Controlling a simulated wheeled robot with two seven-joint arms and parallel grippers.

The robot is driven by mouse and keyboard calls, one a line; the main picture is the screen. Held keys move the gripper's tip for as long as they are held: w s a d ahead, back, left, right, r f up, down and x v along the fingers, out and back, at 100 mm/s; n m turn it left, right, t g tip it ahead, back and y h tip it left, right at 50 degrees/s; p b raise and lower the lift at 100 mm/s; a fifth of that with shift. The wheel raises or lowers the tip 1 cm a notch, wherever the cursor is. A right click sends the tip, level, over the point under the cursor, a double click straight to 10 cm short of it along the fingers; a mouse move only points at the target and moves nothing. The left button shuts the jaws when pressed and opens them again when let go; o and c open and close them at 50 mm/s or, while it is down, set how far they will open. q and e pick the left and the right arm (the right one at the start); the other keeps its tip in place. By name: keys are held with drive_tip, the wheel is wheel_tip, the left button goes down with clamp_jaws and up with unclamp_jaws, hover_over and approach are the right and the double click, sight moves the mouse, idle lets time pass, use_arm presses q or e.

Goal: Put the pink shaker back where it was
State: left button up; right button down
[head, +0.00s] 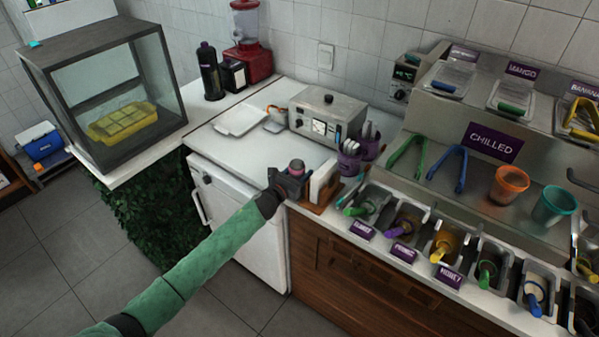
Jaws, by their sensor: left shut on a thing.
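The pink shaker (296,168) shows only as a small top with a pinkish band and a dark cap. My left gripper (291,180) is shut on it and hides most of its body. It is at the front edge of the white counter, just left of a wooden holder with white contents (323,186). I cannot tell whether the shaker's base touches the counter. My right gripper is not in view.
A metal appliance (328,116) and purple cups of utensils (350,158) stand behind. A white tray (241,121) lies at the back left. Topping tubs with coloured handles (405,222) line the right. Bare white counter (235,155) lies left of the gripper.

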use_arm(q)
drive_tip(key=o, duration=1)
drive_tip(key=shift+o, duration=0.2)
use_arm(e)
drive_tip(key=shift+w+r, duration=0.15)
use_arm(q)
drive_tip(key=shift+r, duration=0.15)
drive_tip(key=shift+s+a+f+b, duration=0.3)
drive_tip(key=shift+s+a, duration=0.25)
drive_tip(key=shift+s, duration=0.15)
drive_tip(key=shift+b+v, duration=0.3)
drive_tip(key=shift+v, duration=0.45)
drive_tip(key=b+v, duration=0.2)
drive_tip(key=v, duration=0.6)
drive_tip(key=shift+s+a+r+b, duration=0.2)
drive_tip(key=shift+s+r+b, duration=0.05)
drive_tip(key=shift+s+b, duration=0.1)
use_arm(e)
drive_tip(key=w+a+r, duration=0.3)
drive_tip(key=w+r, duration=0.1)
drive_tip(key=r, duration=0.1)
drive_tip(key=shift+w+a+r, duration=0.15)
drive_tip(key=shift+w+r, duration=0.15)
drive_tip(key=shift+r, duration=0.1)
